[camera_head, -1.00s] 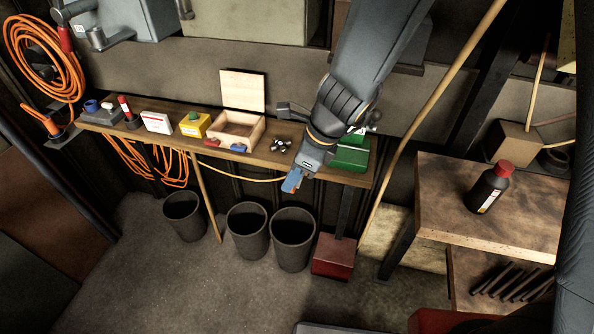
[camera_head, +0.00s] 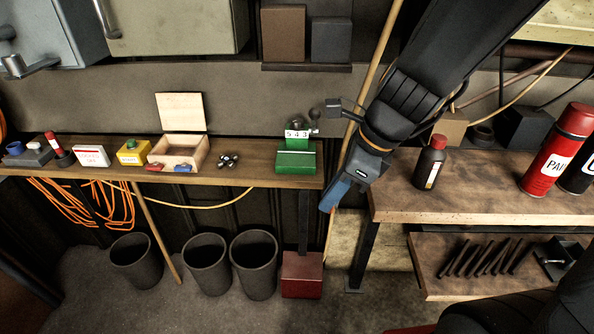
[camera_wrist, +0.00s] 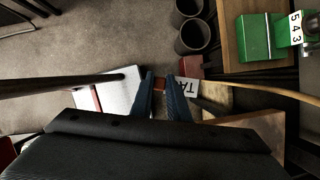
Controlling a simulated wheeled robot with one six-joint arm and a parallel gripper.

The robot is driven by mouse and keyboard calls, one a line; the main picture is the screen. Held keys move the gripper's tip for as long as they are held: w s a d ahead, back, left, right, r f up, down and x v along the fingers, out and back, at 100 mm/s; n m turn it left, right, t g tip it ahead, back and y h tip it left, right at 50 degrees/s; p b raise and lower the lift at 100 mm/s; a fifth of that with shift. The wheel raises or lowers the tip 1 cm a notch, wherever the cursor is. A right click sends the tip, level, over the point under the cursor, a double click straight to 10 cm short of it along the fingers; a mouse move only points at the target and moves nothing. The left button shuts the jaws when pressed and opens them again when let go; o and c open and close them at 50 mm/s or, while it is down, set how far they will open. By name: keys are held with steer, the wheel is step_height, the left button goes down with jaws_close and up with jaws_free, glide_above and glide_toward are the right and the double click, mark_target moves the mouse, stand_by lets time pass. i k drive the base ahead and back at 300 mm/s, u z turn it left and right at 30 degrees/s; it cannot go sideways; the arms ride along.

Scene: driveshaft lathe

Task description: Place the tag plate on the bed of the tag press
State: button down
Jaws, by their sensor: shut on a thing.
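My gripper (camera_head: 335,200) hangs in the gap between the wall bench and the wooden table on the right. The press also shows at upper right in the wrist view (camera_wrist: 254,38). My gripper is right of it, apart.
The bench (camera_head: 240,177) also holds an open wooden box (camera_head: 180,152), a yellow button box (camera_head: 132,153) and small metal parts (camera_head: 228,160). A slanting wooden pole (camera_head: 372,70) stands behind my gripper. A black bottle (camera_head: 430,163) stands on the right table (camera_head: 475,195). Bins stand below.

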mark_target(296, 158)
steer(key=k, duration=0.3)
steer(key=z, duration=3.85)
steer(key=k, duration=2.55)
steer(key=u, duration=1.25)
steer(key=i, duration=0.5)
steer(key=u, duration=0.1)
